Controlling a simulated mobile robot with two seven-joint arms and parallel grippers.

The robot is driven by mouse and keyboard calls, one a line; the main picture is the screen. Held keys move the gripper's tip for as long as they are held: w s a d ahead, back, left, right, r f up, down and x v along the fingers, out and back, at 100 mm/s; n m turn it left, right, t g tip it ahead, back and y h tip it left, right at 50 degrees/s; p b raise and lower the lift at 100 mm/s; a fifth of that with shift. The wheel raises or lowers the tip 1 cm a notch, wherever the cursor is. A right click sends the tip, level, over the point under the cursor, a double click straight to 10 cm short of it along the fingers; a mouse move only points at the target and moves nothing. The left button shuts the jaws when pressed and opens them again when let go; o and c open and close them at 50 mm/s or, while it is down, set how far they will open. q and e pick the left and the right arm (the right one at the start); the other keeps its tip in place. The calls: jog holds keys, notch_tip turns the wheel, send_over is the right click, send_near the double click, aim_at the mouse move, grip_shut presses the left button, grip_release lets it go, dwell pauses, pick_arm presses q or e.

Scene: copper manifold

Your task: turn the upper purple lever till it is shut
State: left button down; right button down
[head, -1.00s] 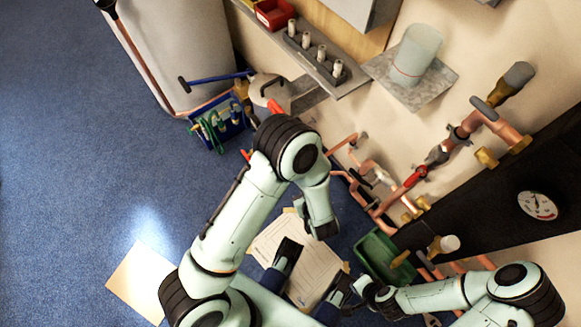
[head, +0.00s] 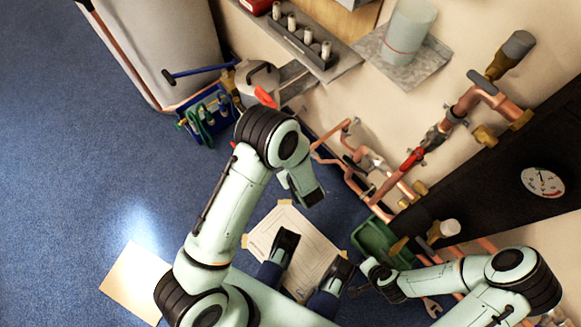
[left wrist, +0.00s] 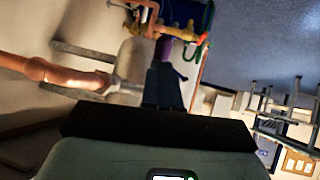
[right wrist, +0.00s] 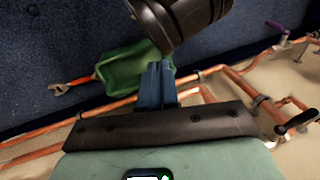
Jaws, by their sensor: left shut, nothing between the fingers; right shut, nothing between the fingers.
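A purple part, apparently a lever (left wrist: 163,49), shows in the left wrist view just beyond the tips of my left gripper (left wrist: 164,72). I cannot tell whether they touch, and the fingers hide its lower part. The left fingers are shut with nothing between them. My right gripper (right wrist: 157,68) is shut and empty in the right wrist view, in front of a green tray. Another small purple piece (right wrist: 275,26) shows on the pipework at that view's upper right. In the head view my left arm hides the left hand, and no purple lever is clear.
Copper pipes with a red-handled valve (head: 412,160) run along the wall. A dark panel bears a round gauge (head: 543,182). A green tray (head: 372,240) lies by the pipes, and a blue tool holder (head: 208,115) stands further left. Blue floor at left is open.

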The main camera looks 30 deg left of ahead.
pick_arm(q)
jog(key=shift+w+a+f, duration=0.25)
jog(key=shift+a+f, duration=0.05)
jog(key=shift+a, duration=0.05)
pick_arm(e)
jog(key=shift+w+d+f, duration=0.15)
jog(key=shift+w, duration=0.15)
pick_arm(q)
jog(key=shift+f, duration=0.1)
pick_arm(e)
jog(key=shift+f, duration=0.1)
